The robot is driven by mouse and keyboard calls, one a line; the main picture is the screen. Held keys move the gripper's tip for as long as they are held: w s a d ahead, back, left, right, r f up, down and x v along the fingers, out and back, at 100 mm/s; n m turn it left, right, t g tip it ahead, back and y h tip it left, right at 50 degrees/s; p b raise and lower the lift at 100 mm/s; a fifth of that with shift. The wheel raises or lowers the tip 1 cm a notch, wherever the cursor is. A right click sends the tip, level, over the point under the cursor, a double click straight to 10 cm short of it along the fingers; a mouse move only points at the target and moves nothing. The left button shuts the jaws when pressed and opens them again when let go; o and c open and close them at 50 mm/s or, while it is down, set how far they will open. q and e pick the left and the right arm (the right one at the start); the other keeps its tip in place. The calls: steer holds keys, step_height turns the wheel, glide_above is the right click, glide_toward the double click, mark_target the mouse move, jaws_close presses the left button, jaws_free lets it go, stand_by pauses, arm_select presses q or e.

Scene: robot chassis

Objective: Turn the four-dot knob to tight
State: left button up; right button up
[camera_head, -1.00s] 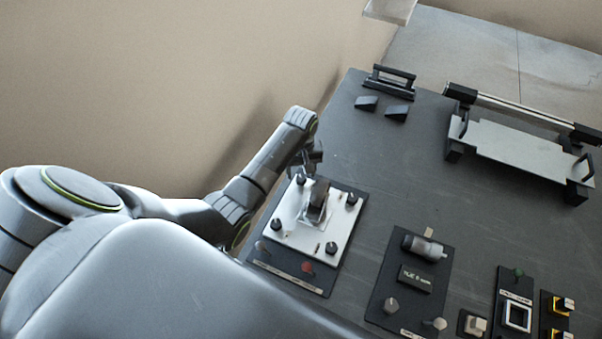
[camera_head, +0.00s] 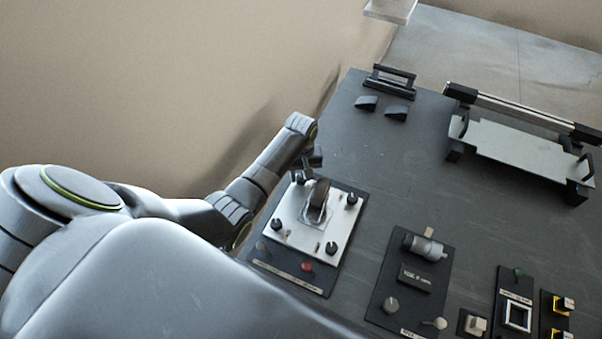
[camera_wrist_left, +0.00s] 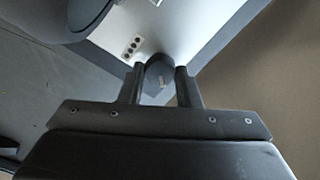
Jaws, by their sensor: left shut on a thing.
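My left gripper (camera_wrist_left: 160,88) is shut on a dark knob (camera_wrist_left: 158,76) at the corner of a white plate; one finger is on each side of it. A small light mark shows on the knob. Beside it, the plate has a label with several dots (camera_wrist_left: 132,47). In the head view the left gripper (camera_head: 304,170) is at the far left corner of the white plate (camera_head: 300,238), and it partly hides the held knob (camera_head: 299,178). Other dark knobs sit at the right corner (camera_head: 352,199), left corner (camera_head: 277,224) and near corner (camera_head: 331,248). My right gripper is out of view.
A dark wheel-like part (camera_head: 318,194) stands in the plate's middle, close to the gripper. A red button (camera_head: 307,267) is on the panel's near strip. A panel with a grey cylinder (camera_head: 424,247) lies to the right. A silver tray (camera_head: 520,148) stands at the back right.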

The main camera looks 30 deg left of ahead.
arm_select(q)
steer(key=shift+r+m+p, duration=0.15)
steer(key=shift+m+p, duration=0.7)
steer(key=shift+m, duration=0.05)
steer(key=shift+w+m, duration=0.1)
steer(key=shift+m, duration=0.5)
steer(key=o, duration=1)
